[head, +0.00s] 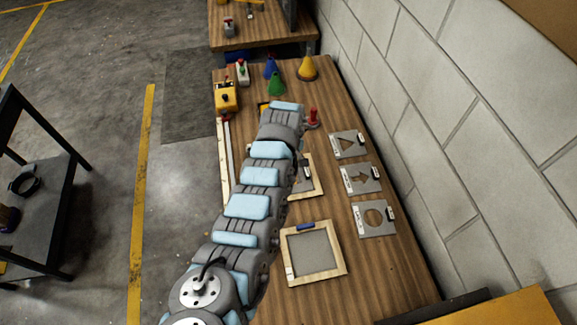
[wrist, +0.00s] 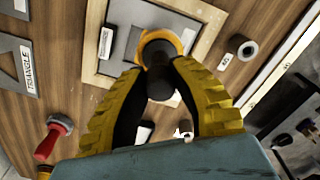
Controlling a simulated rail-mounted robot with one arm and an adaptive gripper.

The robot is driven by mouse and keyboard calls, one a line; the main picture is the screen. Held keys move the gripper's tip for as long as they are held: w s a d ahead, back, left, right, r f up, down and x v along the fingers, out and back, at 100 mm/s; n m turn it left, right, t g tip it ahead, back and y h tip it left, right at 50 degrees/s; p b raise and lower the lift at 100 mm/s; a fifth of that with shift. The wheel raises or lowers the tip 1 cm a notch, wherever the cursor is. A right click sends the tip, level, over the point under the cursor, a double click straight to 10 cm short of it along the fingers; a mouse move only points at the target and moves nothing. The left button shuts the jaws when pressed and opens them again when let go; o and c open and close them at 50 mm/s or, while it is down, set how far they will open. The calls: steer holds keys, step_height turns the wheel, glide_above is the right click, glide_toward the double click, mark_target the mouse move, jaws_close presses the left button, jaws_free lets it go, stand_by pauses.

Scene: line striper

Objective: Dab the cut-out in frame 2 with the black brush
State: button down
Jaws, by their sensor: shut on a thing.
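My gripper (wrist: 160,85) is shut on the black brush (wrist: 160,65), seen nearly end-on in the wrist view, with an orange-yellow part around its far end. The brush tip is hidden. Beyond it lies a pale wooden frame (wrist: 90,62) with a labelled grey plate (wrist: 112,63) in it; the brush blocks most of its middle, so I cannot tell whether it touches. In the head view my arm hides the gripper and brush, and partly covers one wooden frame (head: 318,188). Another wooden frame (head: 335,271) with a grey panel lies nearer. I see no frame numbers.
Plates with triangle (head: 347,155), arrow (head: 348,185) and circle (head: 362,228) cut-outs lie along the wall side. A red-handled item (head: 313,119) stands nearby.

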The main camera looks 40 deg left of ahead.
steer(key=shift+r+p, duration=0.4)
steer(key=shift+r, duration=0.4)
